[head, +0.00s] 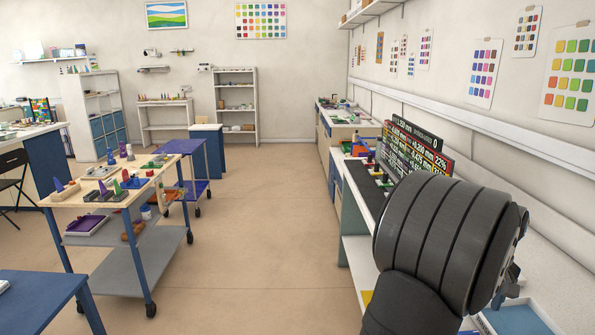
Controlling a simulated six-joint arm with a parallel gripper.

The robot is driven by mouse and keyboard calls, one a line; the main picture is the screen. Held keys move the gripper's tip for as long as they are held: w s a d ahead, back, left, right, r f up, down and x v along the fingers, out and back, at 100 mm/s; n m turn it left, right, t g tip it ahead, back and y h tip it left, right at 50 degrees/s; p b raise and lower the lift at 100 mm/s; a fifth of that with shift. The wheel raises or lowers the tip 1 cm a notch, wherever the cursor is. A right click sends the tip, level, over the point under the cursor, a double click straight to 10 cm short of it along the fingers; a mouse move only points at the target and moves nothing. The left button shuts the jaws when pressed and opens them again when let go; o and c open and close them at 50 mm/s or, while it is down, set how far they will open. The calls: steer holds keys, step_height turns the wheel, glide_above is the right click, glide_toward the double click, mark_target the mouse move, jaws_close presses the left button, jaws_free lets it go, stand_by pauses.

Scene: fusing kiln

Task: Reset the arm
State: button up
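My arm fills the lower right of the head view as a large dark ribbed cylinder, above the right-hand bench. A small dark piece of hardware at its right edge seems to be part of my gripper (510,282). The fingertips are hidden behind the arm, so I cannot see whether they are open, shut or holding anything.
The right bench carries a dark strip (366,188) and display boards (418,150); a blue tray (518,319) lies below my arm. A wheeled cart (115,262) with coloured pieces stands left. A blue table (38,293) is nearer. The middle floor is clear.

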step_height(320, 180, up, 9)
step_height(320, 180, down, 18)
steer(key=shift+r, duration=0.1)
steer(key=shift+r+m, duration=0.25)
steer(key=shift+m, duration=0.55)
steer(key=m, duration=1.1)
steer(key=shift+m, duration=2.4)
